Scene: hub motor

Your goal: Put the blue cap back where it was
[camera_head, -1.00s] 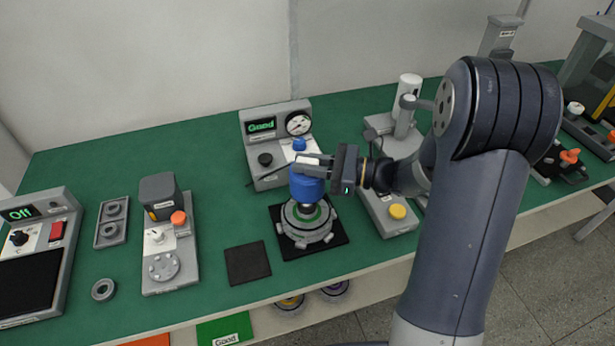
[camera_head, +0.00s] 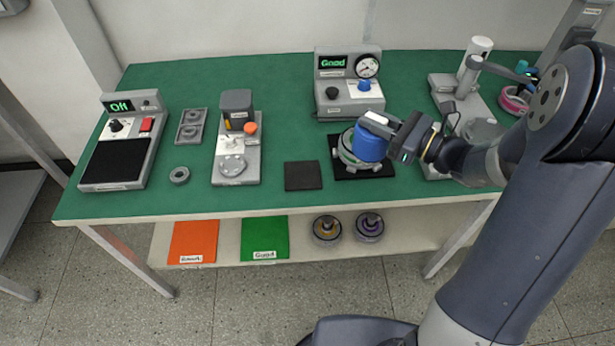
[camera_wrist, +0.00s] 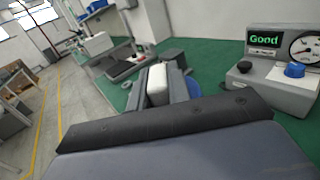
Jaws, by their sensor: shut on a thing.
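The blue cap (camera_head: 370,145) is held in my gripper (camera_head: 378,124), whose fingers are shut on its top. The cap hangs in front of the round grey hub motor (camera_head: 345,158) and hides much of it; it appears apart from the hub, toward its right side. The hub stands on a black mat (camera_head: 383,172).
The gauge tester (camera_head: 349,100) reading "Good" stands behind the hub. An empty black pad (camera_head: 303,175) lies left of it. A grey press unit (camera_head: 237,150) and a device reading "Off" (camera_head: 125,140) stand farther left. Below, a shelf (camera_head: 400,245) holds orange and green mats and two round parts.

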